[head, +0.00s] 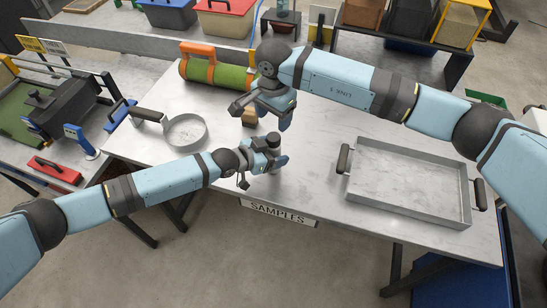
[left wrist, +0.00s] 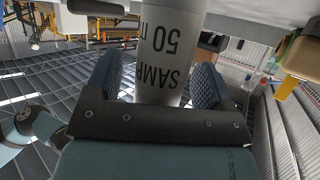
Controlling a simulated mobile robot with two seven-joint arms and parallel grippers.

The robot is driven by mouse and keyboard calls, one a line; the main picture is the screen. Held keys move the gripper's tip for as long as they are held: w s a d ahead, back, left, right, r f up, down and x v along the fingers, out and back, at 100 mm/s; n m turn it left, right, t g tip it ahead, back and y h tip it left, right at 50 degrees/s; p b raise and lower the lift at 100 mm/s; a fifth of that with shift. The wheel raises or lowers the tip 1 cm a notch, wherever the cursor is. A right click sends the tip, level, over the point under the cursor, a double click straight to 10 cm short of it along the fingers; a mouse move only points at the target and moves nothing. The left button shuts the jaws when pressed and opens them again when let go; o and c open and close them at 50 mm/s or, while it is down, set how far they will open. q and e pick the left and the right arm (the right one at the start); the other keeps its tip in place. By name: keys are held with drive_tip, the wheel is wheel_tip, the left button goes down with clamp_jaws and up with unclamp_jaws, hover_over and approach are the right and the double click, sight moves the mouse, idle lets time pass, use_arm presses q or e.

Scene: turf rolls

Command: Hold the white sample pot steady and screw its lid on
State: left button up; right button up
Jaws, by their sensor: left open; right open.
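The white sample pot (left wrist: 168,50) stands between the two fingers of my left gripper in the left wrist view, its black lettering upside down. A gap shows beside the pot, and the fingers are open around it. In the head view my left gripper (head: 264,168) is low over the table near its front edge, and the arm mostly hides the pot. My right gripper (head: 263,108) is open, farther back and higher, pointing down. A small brown block-like thing (head: 249,119) shows under it; I cannot tell what it is. I cannot make out the lid for certain.
A metal tray with dark handles (head: 408,185) lies on the right of the table (head: 310,205). A SAMPLES sign (head: 278,213) hangs at the front edge.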

sight(273, 136)
use_arm(q)
drive_tip(key=shift+c, duration=0.4)
clamp_jaws()
use_arm(e)
drive_tip(key=m, duration=0.4)
drive_tip(key=shift+f, duration=4)
drive_tip(key=c, duration=0.9)
drive_tip(key=o, duration=1)
